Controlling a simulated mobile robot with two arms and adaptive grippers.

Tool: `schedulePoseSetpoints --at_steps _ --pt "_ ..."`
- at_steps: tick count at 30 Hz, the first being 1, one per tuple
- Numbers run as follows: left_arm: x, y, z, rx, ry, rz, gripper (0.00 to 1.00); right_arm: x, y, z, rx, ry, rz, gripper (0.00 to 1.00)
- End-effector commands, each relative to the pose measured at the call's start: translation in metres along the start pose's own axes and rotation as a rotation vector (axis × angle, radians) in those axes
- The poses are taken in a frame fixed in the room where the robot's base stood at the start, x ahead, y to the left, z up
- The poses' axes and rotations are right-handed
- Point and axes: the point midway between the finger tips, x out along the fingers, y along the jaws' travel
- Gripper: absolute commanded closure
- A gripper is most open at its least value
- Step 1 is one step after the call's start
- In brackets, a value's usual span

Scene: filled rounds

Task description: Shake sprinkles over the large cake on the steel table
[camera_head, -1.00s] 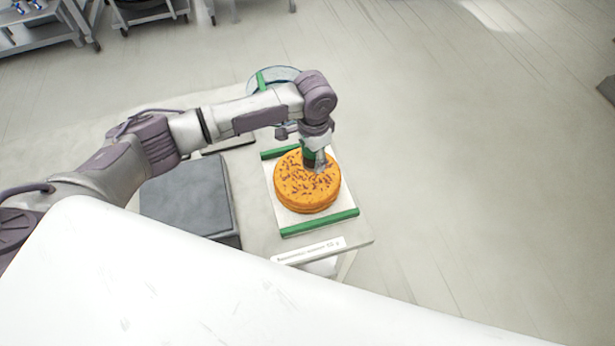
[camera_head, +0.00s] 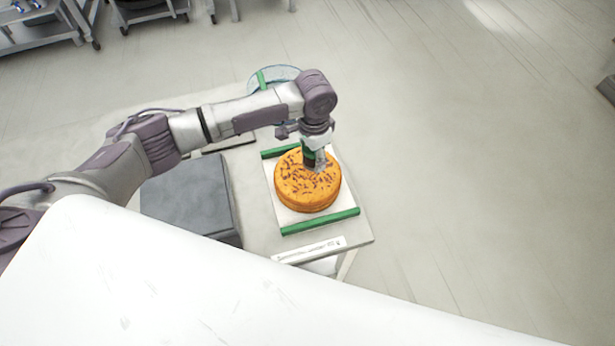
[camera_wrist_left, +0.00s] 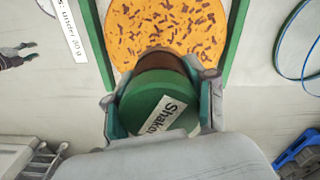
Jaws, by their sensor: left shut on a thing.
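The large cake (camera_head: 300,193) is round and orange with dark brown sprinkles spread over its top. It lies on a white board (camera_head: 287,217) with green bars at two ends, on the steel table (camera_head: 255,215). My left gripper (camera_head: 314,160) is over the far right part of the cake and is shut on a shaker. In the left wrist view the shaker (camera_wrist_left: 150,100) has a green end with a label reading "Shaker" in part, and a brown body beyond it. The cake (camera_wrist_left: 165,25) shows past the shaker there. The shaker's far end is hidden. My right gripper is not in view.
A dark grey slab (camera_head: 187,198) lies left of the cake on the table. A clear round item (camera_head: 272,76) with a green strip is behind my arm. A white label strip (camera_head: 308,250) is at the table's front edge.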

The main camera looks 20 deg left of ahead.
Motion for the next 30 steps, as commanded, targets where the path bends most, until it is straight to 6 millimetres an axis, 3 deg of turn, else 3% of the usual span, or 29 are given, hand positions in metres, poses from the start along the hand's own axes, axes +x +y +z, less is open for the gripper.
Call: schedulePoseSetpoints --at_steps 11,30 --pt "-0.004 0.000 0.000 0.000 0.001 0.000 0.82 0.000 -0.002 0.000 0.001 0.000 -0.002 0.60" --pt "-0.036 0.000 -0.001 0.000 0.002 0.000 0.82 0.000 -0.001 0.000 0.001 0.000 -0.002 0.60"
